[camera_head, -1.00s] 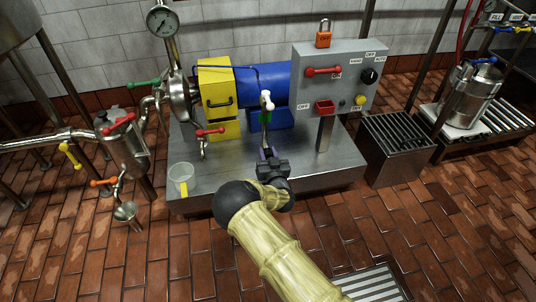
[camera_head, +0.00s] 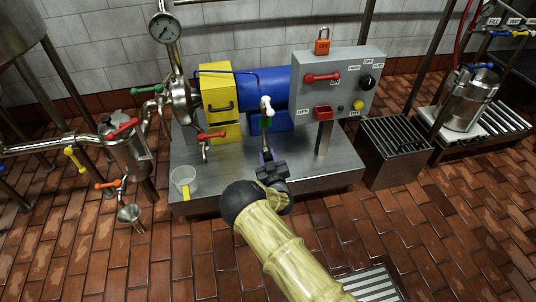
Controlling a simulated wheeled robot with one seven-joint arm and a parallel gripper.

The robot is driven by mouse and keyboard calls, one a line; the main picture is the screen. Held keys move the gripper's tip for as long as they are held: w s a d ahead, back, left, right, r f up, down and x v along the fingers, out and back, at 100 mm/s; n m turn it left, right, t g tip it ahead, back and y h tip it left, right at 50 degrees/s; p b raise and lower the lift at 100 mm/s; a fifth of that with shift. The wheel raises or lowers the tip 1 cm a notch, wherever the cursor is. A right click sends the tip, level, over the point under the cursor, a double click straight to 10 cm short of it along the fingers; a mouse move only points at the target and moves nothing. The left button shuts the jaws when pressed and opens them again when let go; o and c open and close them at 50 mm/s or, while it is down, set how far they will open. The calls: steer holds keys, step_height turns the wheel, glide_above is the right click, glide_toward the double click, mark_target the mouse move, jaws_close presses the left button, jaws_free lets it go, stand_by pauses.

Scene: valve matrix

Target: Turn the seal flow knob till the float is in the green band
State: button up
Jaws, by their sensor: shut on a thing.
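The seal flow meter (camera_head: 266,106) is a small upright fitting with a pale top, in front of the blue motor on the steel skid. A green patch (camera_head: 265,123), likely its green band, shows below the top. I cannot make out the float. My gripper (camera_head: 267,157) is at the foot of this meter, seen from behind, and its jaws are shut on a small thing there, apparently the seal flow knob. The knob is hidden by the jaws and wrist, so its angle cannot be told.
A yellow guard (camera_head: 216,90) and blue motor (camera_head: 246,84) stand behind the meter. A grey control box (camera_head: 340,85) with a red handle and orange padlock is to the right. Brick floor in front is mostly clear.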

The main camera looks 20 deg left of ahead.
steer(key=n+p, duration=0.1)
steer(key=n, duration=0.2)
steer(key=shift+n+p, duration=0.35)
steer(key=shift+n, duration=0.05)
steer(key=n+p, duration=0.1)
steer(key=n, duration=0.2)
steer(key=shift+n, duration=0.3)
steer(key=n, duration=0.6)
steer(key=shift+f+n+p, duration=0.2)
steer(key=shift+n+p, duration=0.1)
steer(key=shift+p, duration=0.1)
steer(key=o, duration=1)
steer(key=shift+a, duration=0.1)
